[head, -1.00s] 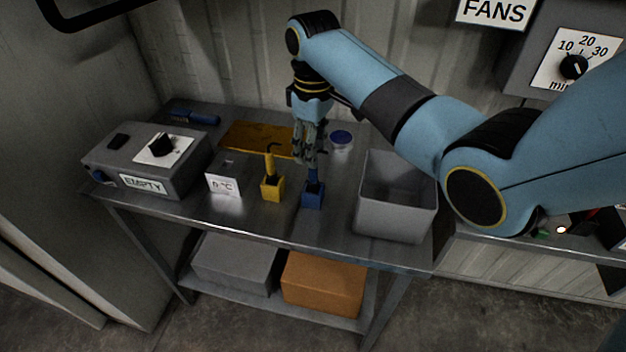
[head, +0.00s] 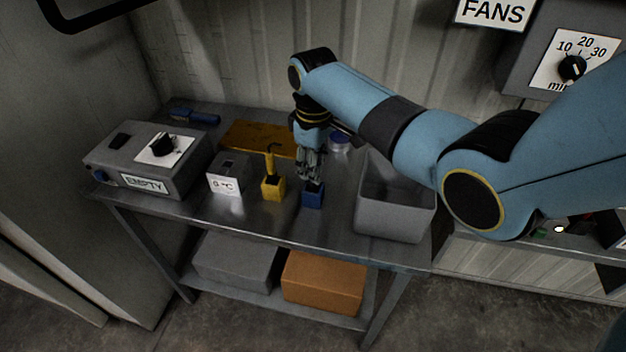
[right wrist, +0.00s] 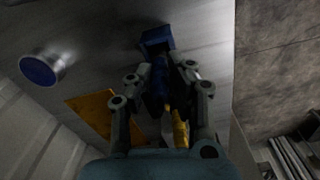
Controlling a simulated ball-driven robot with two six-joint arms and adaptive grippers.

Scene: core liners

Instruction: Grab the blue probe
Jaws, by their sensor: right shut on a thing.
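The blue probe stands in its blue block (head: 313,196) near the front of the metal table. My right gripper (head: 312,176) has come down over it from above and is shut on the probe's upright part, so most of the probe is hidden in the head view. In the right wrist view the blue probe (right wrist: 157,85) shows between the two fingers of my right gripper (right wrist: 160,75), with its block (right wrist: 156,40) beyond. I cannot tell whether the block touches the table. My left gripper is not in view.
A yellow probe in a yellow block (head: 272,186) stands close to the left. A small white-labelled box (head: 226,184) and a grey box marked EMPTY (head: 140,182) are farther left. A grey open bin (head: 393,220) stands at the right. A blue-topped round container (head: 340,138) is behind.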

